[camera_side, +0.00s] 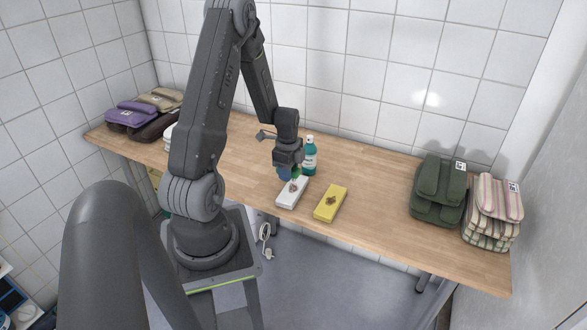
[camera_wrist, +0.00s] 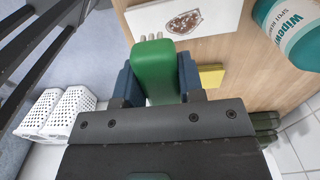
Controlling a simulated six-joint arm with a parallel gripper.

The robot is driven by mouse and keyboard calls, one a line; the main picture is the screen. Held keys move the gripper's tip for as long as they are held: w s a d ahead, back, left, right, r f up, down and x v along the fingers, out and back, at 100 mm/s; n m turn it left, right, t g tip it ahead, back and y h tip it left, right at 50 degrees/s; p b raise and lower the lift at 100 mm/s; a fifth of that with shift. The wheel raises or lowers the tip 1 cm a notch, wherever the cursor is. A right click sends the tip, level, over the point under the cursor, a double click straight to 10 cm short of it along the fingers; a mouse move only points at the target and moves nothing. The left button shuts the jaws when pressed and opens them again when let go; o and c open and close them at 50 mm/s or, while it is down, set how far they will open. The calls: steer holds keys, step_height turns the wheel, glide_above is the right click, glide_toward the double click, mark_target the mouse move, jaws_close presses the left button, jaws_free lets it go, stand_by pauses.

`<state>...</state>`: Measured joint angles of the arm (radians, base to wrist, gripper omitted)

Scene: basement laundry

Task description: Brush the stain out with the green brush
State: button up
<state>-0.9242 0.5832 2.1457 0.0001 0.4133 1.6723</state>
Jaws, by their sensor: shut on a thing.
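My gripper (camera_side: 289,170) is shut on the green brush (camera_wrist: 155,65), whose handle sits between the two blue-grey fingers in the wrist view. Its pale bristles show at the far end, beside the edge of a white block (camera_side: 285,201). In the side view the gripper hangs over the back end of this block and hides most of the brush. The white block bears a brown stain (camera_wrist: 184,22). A yellow block (camera_side: 327,212), just to the right, bears another brown stain (camera_side: 331,200). I cannot tell whether the bristles touch anything.
A teal bottle (camera_side: 309,156) with a white label stands close behind the gripper. Folded green (camera_side: 438,185) and striped (camera_side: 494,212) bags lie at the right end of the wooden bench (camera_side: 380,205); purple (camera_side: 128,115) and brown ones lie at the left. The bench between is mostly clear.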

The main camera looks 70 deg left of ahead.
mark_target(291, 190)
steer(key=shift+f, duration=2.75)
steer(key=shift+w+a+f, duration=0.3)
steer(key=shift+f, duration=0.25)
steer(key=shift+c, duration=0.3)
steer(key=shift+w+a+f, duration=0.15)
steer(key=shift+w+a, duration=0.3)
steer(key=shift+a, duration=0.1)
steer(key=shift+w+a, duration=1.5)
steer(key=shift+a, duration=0.15)
steer(key=s+d, duration=0.4)
steer(key=shift+s+d, duration=0.15)
steer(key=shift+d, duration=0.25)
steer(key=shift+s+d+r, duration=0.1)
steer(key=shift+r, duration=4)
